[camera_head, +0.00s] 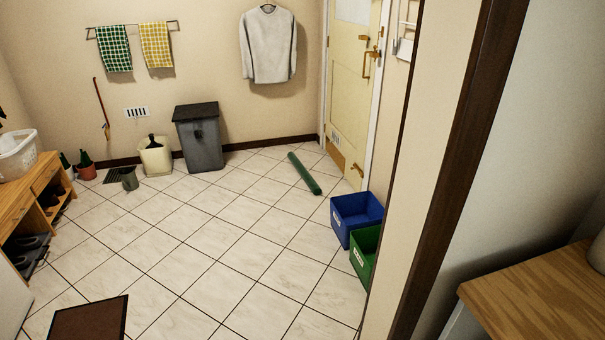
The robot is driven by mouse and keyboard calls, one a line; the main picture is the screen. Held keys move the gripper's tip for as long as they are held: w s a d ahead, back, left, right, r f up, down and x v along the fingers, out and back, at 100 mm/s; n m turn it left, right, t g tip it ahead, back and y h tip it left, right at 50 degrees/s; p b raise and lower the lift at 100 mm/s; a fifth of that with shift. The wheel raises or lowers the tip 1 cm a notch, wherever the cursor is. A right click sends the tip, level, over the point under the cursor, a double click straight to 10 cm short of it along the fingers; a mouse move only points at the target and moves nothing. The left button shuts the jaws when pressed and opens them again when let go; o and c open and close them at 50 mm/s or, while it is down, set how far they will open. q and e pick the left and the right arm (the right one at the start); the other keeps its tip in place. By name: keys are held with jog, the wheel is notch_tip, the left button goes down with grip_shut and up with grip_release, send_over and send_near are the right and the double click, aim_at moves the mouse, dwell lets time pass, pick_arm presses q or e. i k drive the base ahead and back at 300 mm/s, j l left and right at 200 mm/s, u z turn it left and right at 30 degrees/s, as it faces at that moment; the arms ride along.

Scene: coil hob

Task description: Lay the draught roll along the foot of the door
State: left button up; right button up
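The draught roll (304,173) looks like a long dark green cylinder. It lies on the white tiled floor, a short way out from the door and apart from it. Its far end points toward the back wall and its near end toward the blue box. The door (352,85) is pale yellow with brass-coloured handles and stands in the right part of the back of the room. It looks shut. A small vent and a wooden-coloured strip show low on it. Neither of my grippers is in view.
A blue box (356,215) and a green box (364,257) stand near the door's right side. A grey bin (199,140) and a cream bucket (155,158) stand by the back wall. A brown mat (88,320) lies front left. A wall edge (455,170) rises at right. The middle floor is clear.

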aim_at(313, 187)
jog(key=i+j+u, duration=0.1)
jog(key=i+u, duration=0.4)
jog(key=i, duration=3.15)
jog(key=i+z, duration=0.2)
jog(key=i, duration=0.2)
jog(key=i+j+z, duration=0.15)
jog(key=i, duration=0.3)
jog(key=i+j+z, duration=0.2)
jog(key=i, duration=0.2)
jog(key=i+j+z, duration=0.2)
jog(key=i, duration=0.2)
